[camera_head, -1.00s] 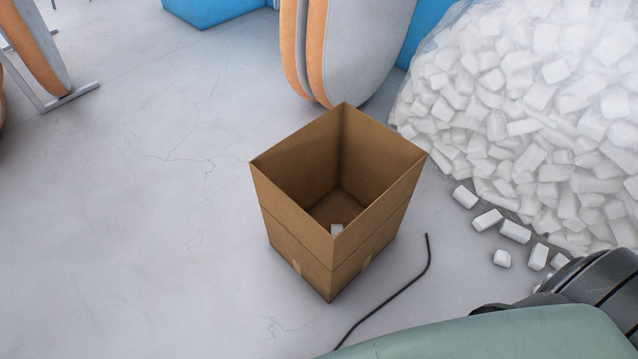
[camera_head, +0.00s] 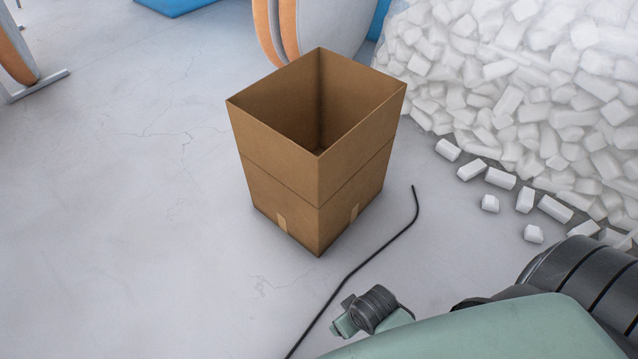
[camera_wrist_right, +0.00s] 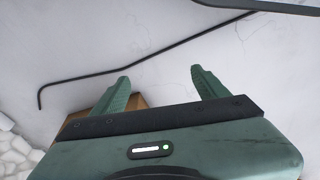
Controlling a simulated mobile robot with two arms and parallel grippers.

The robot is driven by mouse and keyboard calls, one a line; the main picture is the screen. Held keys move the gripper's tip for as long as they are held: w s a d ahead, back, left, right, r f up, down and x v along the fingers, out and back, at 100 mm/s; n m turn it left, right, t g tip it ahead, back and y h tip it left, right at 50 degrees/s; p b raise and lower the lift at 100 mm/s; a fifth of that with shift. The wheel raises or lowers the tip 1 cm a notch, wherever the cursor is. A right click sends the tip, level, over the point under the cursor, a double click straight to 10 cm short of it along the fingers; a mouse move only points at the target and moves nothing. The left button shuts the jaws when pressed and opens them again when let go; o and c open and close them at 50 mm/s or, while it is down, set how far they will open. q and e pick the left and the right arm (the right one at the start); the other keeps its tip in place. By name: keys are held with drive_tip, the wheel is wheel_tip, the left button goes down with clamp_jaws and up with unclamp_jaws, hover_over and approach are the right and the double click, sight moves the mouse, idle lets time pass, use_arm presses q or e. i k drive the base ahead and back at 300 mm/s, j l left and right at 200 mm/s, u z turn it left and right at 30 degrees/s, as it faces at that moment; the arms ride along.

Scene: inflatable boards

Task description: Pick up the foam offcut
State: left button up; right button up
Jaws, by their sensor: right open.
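Several white foam offcuts (camera_head: 500,178) lie loose on the floor, right of an open cardboard box (camera_head: 283,145). Which one is meant I cannot tell. The inside bottom of the box is hidden behind its near walls now. In the right wrist view my right gripper (camera_wrist_right: 162,86) is open, with nothing between its fingers. A brown bit of the box (camera_wrist_right: 137,101) shows behind its left finger. White pieces (camera_wrist_right: 14,150) show at that view's left edge, apart from the fingers. My left gripper is not in view.
A large clear bag (camera_head: 530,85) full of white foam pieces stands at the right. A thin black bent rod or cable (camera_head: 352,272) lies on the floor before the box; it also shows in the wrist view (camera_wrist_right: 140,61). Grey-orange boards (camera_head: 330,28) stand behind.

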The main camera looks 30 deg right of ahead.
sight(533, 233)
drive_tip(key=z, duration=2.6)
